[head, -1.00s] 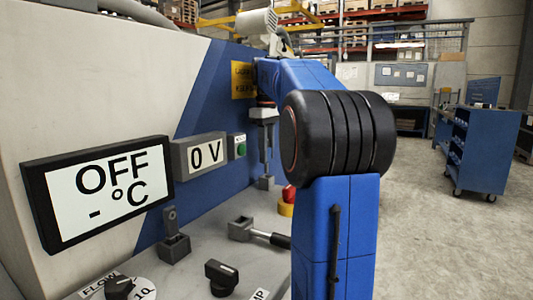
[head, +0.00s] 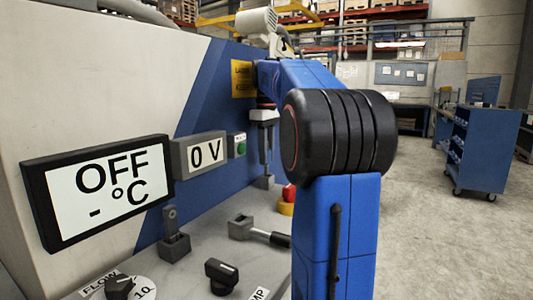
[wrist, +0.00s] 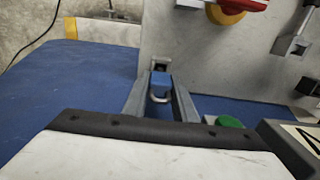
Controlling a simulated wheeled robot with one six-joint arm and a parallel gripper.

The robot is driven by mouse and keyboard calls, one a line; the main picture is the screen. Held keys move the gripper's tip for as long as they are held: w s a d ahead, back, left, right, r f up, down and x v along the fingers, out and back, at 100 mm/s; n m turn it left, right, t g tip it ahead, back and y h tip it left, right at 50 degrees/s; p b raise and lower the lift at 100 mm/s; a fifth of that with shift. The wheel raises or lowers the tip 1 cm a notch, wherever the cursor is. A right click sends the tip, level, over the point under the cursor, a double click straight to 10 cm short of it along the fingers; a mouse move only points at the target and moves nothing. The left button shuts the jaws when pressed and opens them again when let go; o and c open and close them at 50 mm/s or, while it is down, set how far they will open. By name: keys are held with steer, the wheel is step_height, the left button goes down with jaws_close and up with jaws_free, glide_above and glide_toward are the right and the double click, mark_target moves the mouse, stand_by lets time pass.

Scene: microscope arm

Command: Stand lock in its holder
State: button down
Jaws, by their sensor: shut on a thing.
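The lock has a blue body (wrist: 161,79) and a bent metal shackle (wrist: 160,97). In the wrist view it sits between the two grey fingers of my gripper (wrist: 160,88), which is shut on it. A small grey holder with a dark opening (wrist: 159,64) shows just beyond the lock, at the edge of the grey deck. I cannot tell whether the lock touches it. In the head view my gripper (head: 265,150) points down beside the blue wall, above a small grey block (head: 264,182). The lock cannot be made out there.
A red and yellow stop button (head: 287,199) stands close to the right of the gripper. A green button (head: 241,148) and a 0 V display (head: 203,154) are on the wall. A lever (head: 255,231), an upright switch (head: 173,237) and black knobs (head: 221,276) stand on the deck.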

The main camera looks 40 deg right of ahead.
steer(key=shift+f, duration=1.9)
steer(key=c, duration=1.4)
jaws_free()
steer(key=shift+o, duration=0.2)
step_height(320, 180, up, 16)
steer(key=shift+r, duration=0.65)
